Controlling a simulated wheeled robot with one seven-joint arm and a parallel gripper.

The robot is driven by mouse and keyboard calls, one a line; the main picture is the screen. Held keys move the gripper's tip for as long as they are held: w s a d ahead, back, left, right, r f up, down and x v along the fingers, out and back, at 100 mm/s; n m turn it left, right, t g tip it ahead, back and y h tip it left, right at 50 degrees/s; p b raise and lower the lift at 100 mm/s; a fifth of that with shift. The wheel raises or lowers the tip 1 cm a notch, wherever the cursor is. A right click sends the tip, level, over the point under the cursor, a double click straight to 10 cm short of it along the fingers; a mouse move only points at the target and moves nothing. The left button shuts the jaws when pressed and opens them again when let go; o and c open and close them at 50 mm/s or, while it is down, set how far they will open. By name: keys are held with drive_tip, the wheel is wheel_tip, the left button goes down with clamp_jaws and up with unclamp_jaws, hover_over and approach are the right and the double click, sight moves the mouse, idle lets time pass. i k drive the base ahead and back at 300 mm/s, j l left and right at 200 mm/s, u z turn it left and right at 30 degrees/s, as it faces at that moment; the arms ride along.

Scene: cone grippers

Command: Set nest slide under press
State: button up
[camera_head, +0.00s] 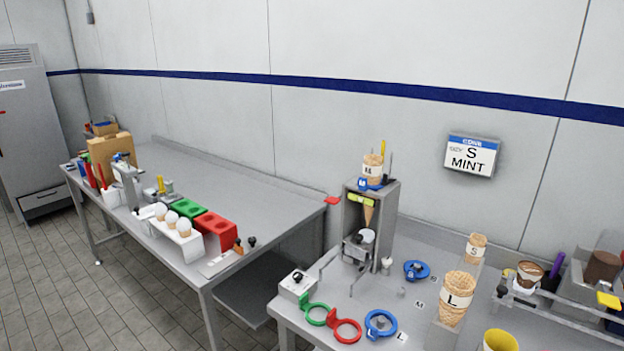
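A grey press frame (389,207) stands upright near the left of the right-hand table. A waffle cone (369,213) hangs point down inside it, below a yellow-green bar (361,200). A pale round cup-like part (368,236) is low in the frame under the cone. Metal slide-like parts (354,250) lie at the press's foot, partly in shadow; I cannot tell exactly which part is the nest slide or how far in it sits. A banded cone (373,168) stands on top of the press. My gripper is not in view.
A control box (297,287), green ring (316,313), red ring (344,330) and blue rings (381,323) (417,270) lie around the press. A wall sign (471,156) reads S MINT. The left table (240,170) has bare room.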

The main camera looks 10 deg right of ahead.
sight(502, 295)
drive_tip(key=z, duration=1.55)
drive_tip(key=i+j+u, duration=0.3)
drive_tip(key=u, duration=0.15)
drive_tip(key=i+u, duration=0.45)
drive_tip(key=i+j, duration=0.05)
